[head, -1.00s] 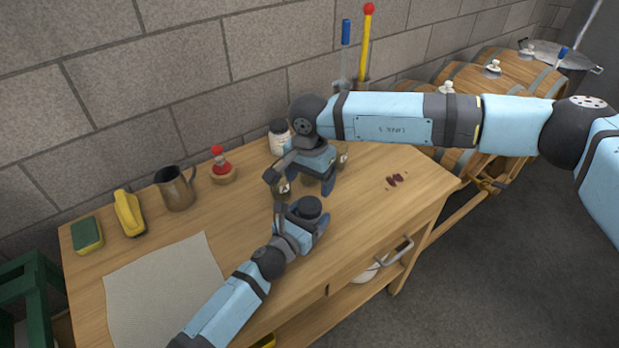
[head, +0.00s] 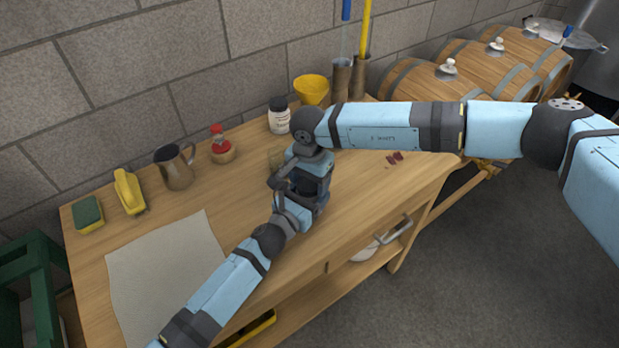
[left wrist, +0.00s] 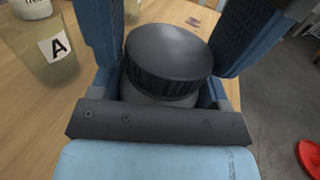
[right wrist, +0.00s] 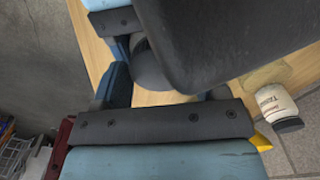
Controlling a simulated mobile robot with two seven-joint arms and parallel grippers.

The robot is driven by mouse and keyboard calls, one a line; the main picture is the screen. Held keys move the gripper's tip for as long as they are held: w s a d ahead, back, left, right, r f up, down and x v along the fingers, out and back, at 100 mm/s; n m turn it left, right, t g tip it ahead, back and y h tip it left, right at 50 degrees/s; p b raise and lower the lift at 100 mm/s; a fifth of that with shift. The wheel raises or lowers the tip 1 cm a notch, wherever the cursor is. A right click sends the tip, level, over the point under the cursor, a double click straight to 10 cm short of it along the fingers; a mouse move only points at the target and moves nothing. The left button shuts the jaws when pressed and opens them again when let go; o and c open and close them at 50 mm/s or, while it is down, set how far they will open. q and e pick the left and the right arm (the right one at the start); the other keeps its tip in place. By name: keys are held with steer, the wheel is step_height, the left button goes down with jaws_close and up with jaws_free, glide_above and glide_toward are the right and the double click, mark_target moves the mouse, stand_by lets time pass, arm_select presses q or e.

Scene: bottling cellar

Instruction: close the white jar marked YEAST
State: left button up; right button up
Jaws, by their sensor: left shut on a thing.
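A jar with a ribbed black lid (left wrist: 168,55) is in my left gripper (left wrist: 162,92); its body is mostly hidden and no YEAST marking is readable. The lid sits on top of the jar; whether it is tight I cannot tell. In the head view my left gripper (head: 296,208) is near the table's middle, with my right gripper (head: 308,175) close above it. Two dark-padded fingers flank the lid in the left wrist view, with small gaps. In the right wrist view one right finger (right wrist: 118,78) shows; a large dark part hides the other.
A white jar with a black lid (head: 279,118) stands behind, beside a yellow funnel (head: 312,88).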

steer(key=c, duration=0.6)
steer(key=m, duration=0.3)
steer(key=o, duration=1)
steer(key=shift+r, duration=2.25)
steer(key=shift+c, duration=0.2)
